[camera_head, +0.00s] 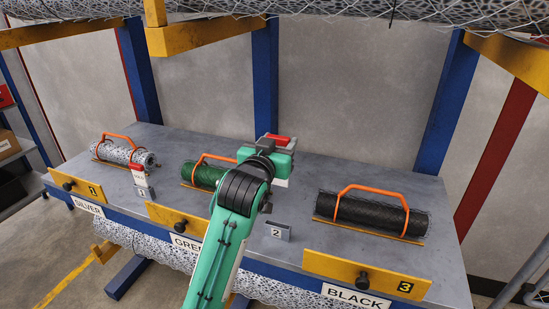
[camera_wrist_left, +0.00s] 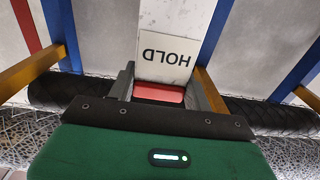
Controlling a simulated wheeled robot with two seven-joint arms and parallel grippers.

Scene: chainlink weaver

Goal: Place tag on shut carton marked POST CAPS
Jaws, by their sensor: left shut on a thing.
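My left gripper (camera_head: 270,152) is raised over the back of the grey bench, beyond the green roll. In the left wrist view the left gripper (camera_wrist_left: 165,80) is shut on a tag (camera_wrist_left: 165,55), a white plate with a red grip end between the fingers. The plate reads HOLD, upside down in that view. In the head view the tag's red end (camera_head: 279,139) shows at the gripper. No carton marked POST CAPS can be made out; a brown carton (camera_head: 5,141) on the left shelf is cut off, its marking unreadable. My right gripper is not in view.
The bench (camera_head: 180,140) holds a silver roll (camera_head: 120,152), a green roll (camera_head: 203,174) and a black roll (camera_head: 370,214) with orange handles. Another red-and-white tag (camera_head: 137,174) stands by number plate 1. Blue posts and yellow beams surround the bench.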

